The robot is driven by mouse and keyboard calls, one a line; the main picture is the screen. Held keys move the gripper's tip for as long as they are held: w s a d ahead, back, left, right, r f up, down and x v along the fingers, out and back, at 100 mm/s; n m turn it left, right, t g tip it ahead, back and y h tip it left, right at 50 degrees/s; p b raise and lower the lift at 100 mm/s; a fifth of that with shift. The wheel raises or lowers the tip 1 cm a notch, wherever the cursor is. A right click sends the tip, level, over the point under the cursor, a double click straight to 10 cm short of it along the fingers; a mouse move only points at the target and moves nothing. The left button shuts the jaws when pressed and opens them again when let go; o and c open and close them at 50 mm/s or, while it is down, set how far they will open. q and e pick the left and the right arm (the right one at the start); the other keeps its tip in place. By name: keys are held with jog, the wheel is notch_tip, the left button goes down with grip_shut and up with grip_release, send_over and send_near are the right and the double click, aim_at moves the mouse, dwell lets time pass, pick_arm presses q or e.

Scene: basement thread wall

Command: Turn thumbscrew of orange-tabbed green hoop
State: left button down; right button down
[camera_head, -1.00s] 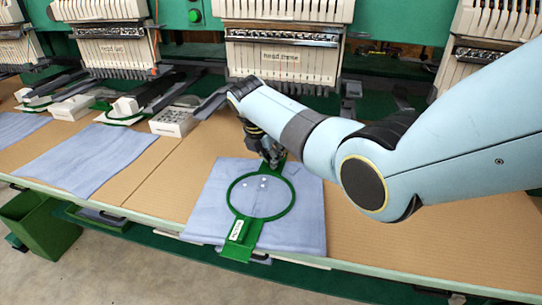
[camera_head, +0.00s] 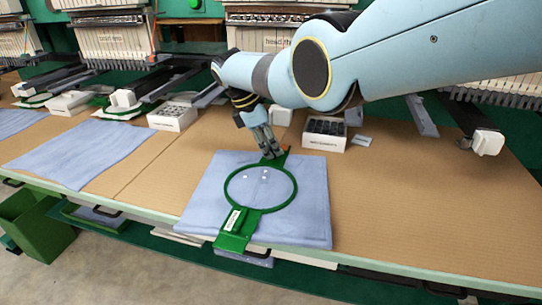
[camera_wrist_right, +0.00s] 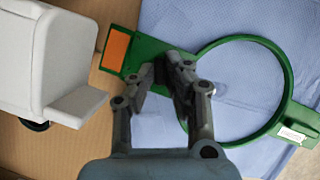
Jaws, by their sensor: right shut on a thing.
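The green hoop (camera_head: 232,205) lies on a folded blue cloth (camera_head: 312,212), its ring flat. Its white-labelled green arm (camera_head: 232,232) points to the front. The orange tab (camera_wrist_right: 116,50) shows on the hoop's other arm in the right wrist view, beside the fingers. My right gripper (camera_head: 270,152) points down at the far side of the ring. In the right wrist view its fingers (camera_wrist_right: 164,84) are closed in at the junction of tab arm and ring. The thumbscrew is hidden between them. My left gripper is not in view.
A white machine part (camera_wrist_right: 48,60) stands close to the tab in the right wrist view. White boxes (camera_head: 325,134) stand behind the hoop. Another blue cloth (camera_head: 78,152) lies left. The brown tabletop (camera_head: 420,200) to the right is clear.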

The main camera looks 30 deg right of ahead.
jog(key=shift+m+g+b, duration=0.4)
jog(key=shift+m+b, duration=0.7)
jog(key=c, duration=1.4)
grip_release()
jog(key=shift+o, duration=0.2)
